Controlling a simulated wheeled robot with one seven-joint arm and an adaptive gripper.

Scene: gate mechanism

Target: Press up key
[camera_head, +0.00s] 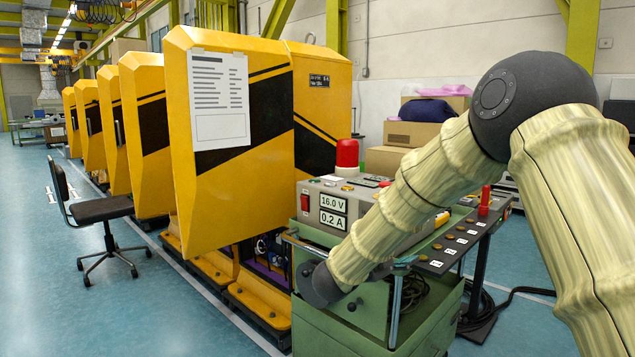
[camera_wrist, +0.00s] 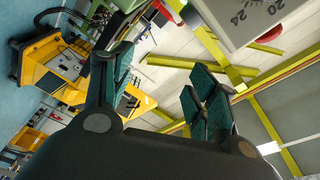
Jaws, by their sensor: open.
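No key marked as up can be made out in either view. A grey control box (camera_head: 317,238) with readouts of 16.0 V and 0.2 A sits on a green cart (camera_head: 335,328). A dark strip panel (camera_head: 437,263) with several small round buttons and labels runs along its right side. My gripper (camera_wrist: 163,80) is open and empty in the wrist view, its teal-padded fingers spread apart. A light panel corner (camera_wrist: 250,22) marked 20 and 24 is at the upper right, beyond the right finger. In the head view my arm hides part of the box and cart.
A red lamp (camera_head: 347,155) stands on top of the control box. Yellow cabinets (camera_head: 230,130) stand in a row to the left, with a black chair (camera_head: 98,210) beside them. Cardboard boxes (camera_head: 412,133) are behind.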

